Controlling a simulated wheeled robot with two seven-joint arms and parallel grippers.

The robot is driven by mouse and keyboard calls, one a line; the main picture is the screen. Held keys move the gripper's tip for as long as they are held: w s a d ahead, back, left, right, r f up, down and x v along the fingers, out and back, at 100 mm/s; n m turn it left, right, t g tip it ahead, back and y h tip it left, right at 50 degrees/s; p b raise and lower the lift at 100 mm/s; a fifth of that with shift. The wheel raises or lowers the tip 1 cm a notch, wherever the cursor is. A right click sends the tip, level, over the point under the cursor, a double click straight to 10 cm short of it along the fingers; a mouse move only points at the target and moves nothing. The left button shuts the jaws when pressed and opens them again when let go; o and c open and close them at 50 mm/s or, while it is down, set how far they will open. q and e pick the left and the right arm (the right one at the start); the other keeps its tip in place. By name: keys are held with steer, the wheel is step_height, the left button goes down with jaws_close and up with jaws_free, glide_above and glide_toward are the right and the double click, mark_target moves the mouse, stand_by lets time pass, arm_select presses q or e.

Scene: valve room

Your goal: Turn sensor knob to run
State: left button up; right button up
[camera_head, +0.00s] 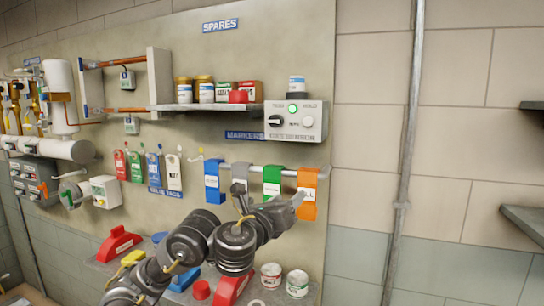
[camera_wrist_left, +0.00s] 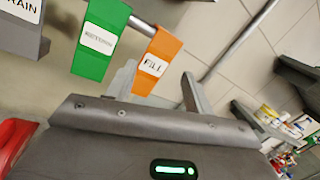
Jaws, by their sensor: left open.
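The grey sensor box (camera_head: 311,133) is mounted on the panel at the right end of the shelf. Its black knob (camera_head: 275,121) sits on the left of its face, with a lit green light (camera_head: 293,109) above and a pale button at right. The knob's pointer and the labels are too small to read. My left gripper (camera_head: 301,197) is below the box, in front of the orange FILL marker (camera_head: 308,211). In the wrist view its fingers (camera_wrist_left: 160,86) are apart, with the orange marker (camera_wrist_left: 157,62) close to them. I cannot tell whether they touch. My right gripper is out of view.
Blue, grey and green markers (camera_head: 272,181) hang on the rail left of the orange one. Cans and boxes stand on the shelf (camera_head: 190,107). Red holders and cans (camera_head: 297,283) are on the ledge below. A vertical pipe (camera_head: 405,160) runs at right.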

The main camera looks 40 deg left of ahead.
mark_target(274, 122)
arm_select(q)
steer(key=s+a+r+m+t+y, duration=0.1)
steer(key=s+a+r+m, duration=0.2)
steer(key=r, duration=0.4)
steer(key=s+a+r+m+t+y, duration=0.1)
steer(key=s+a+r+m+y, duration=0.15)
steer(key=r, duration=0.35)
steer(key=shift+n+h, duration=0.25)
steer(key=shift+h, duration=0.1)
steer(key=b+x, duration=0.9)
steer(key=b, duration=0.1)
steer(key=shift+w+r, duration=0.25)
steer(key=shift+w, duration=0.05)
steer(key=shift+w+r, duration=0.3)
steer(key=shift+w, duration=0.1)
steer(key=c, duration=1)
steer(key=shift+b, duration=0.3)
